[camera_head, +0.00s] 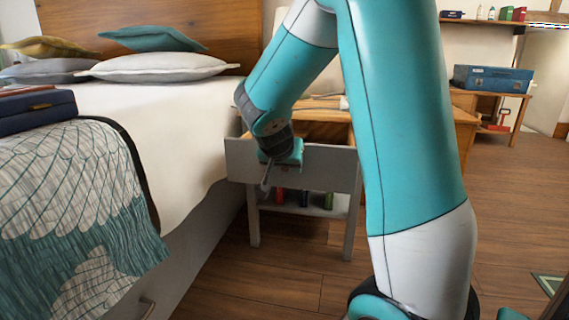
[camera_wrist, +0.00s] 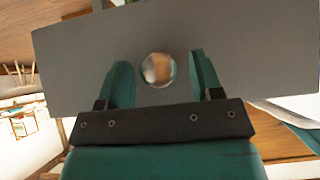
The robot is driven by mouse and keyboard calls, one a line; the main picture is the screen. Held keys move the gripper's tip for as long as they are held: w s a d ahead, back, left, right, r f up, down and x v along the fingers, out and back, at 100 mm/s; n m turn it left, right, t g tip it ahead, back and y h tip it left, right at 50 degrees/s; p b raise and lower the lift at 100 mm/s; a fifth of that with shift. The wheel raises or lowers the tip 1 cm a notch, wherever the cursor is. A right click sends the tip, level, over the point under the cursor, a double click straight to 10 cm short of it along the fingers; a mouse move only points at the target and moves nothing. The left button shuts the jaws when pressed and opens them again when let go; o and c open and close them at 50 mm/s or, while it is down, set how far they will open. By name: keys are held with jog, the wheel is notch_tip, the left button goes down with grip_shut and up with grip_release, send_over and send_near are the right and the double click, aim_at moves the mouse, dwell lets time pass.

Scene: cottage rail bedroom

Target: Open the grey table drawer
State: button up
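The grey table (camera_head: 254,225) stands beside the bed, with a wooden top and a lower shelf. Its grey drawer (camera_head: 330,168) is pulled out, and the wooden inside shows behind its front panel. In the wrist view the drawer front (camera_wrist: 265,60) fills the upper middle, with a round shiny knob (camera_wrist: 158,70) on it. My gripper (camera_head: 267,174) is at the drawer front. In the wrist view its two teal fingers (camera_wrist: 163,78) are apart, one on each side of the knob, with gaps to it. The knob is hidden in the head view.
Several small coloured items sit on the table's lower shelf. A wooden desk with a blue case (camera_head: 492,79) is at the back right. Wooden floor is clear in front.

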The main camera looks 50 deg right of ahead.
jog(key=p+v, duration=0.8)
jog(key=v, duration=0.9)
jog(key=shift+a+r+p, duration=0.15)
jog(key=shift+a+p, duration=0.05)
jog(key=shift+p, duration=0.1)
jog(key=shift+s, duration=0.1)
jog(key=s+a+r+n+g+y+p, duration=0.1)
jog(key=s+a+r+n+y+p, duration=0.2)
jog(key=a+n, duration=0.4)
jog(key=s+a+r+n+g+y+p, duration=0.1)
jog(key=s+a+n+g+y+p, duration=0.15)
jog(key=s+a+n+y, duration=0.5)
jog(key=s+a+r+n+g+y+p, duration=0.1)
jog(key=s+a+r+n+p, duration=0.2)
jog(key=a, duration=0.7)
notch_tip(320, 180, up, 37)
jog(key=n+p, duration=0.1)
jog(key=p, duration=3.6)
jog(key=shift+s+n, duration=0.2)
jog(key=shift+n, duration=0.15)
